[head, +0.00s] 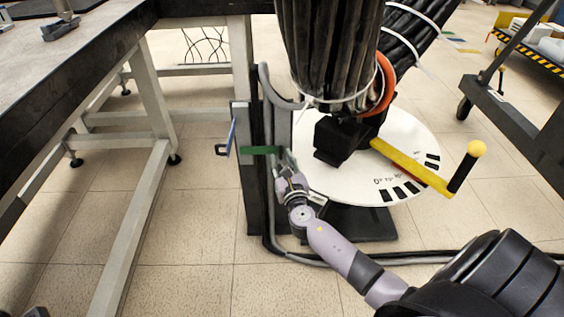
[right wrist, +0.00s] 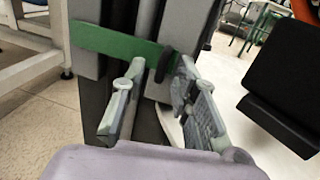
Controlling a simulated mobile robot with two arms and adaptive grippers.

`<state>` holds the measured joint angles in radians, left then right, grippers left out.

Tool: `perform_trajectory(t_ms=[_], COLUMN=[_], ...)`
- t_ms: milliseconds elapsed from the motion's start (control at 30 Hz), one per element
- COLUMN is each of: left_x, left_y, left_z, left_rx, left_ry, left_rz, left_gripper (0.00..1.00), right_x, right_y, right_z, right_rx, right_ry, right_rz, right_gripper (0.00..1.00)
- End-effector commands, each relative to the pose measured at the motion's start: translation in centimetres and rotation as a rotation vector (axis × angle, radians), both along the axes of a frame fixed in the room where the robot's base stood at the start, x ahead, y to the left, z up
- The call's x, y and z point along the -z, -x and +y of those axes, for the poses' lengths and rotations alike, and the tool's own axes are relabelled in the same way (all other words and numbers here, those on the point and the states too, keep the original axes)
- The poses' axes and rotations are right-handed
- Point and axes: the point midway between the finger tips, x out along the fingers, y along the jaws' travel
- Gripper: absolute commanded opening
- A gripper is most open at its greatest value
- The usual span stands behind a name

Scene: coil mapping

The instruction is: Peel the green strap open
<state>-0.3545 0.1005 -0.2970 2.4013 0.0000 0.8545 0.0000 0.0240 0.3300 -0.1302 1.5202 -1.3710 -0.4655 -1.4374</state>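The green strap (head: 260,150) runs sideways across a dark upright post (head: 255,190) in the head view. In the right wrist view the green strap (right wrist: 118,42) crosses the post and a grey hose, and its right end stops near a small black piece. My right gripper (head: 287,172) is just below the strap's right end. In the right wrist view the right gripper's fingers (right wrist: 160,105) are apart, with nothing clearly held between them. The left finger's tip is close under the strap; I cannot tell whether it touches. My left gripper is not in view.
A round white disc (head: 405,140) with a yellow crank (head: 425,170) stands right of the post. A thick black cable bundle (head: 325,50) hangs above it. Cables run along the floor, and a cart (head: 515,100) is at the right.

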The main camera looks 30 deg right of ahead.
Motion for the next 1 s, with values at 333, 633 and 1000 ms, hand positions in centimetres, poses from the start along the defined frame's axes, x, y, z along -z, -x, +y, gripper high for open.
perform_trajectory(t_ms=[333, 633, 1000], left_x=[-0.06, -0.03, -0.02], left_y=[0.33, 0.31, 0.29], left_z=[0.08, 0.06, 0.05], left_rx=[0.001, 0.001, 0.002], left_ry=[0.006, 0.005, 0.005], left_rz=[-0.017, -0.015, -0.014], left_gripper=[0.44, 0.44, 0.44], right_x=[-0.02, -0.01, 0.0], right_y=[-0.29, -0.27, -0.28], right_z=[-0.13, -0.11, -0.02], right_rx=[0.0, 0.0, -0.002], right_ry=[0.001, 0.001, 0.001], right_rz=[0.0, 0.0, 0.0], right_gripper=[0.27, 0.07, 0.0])
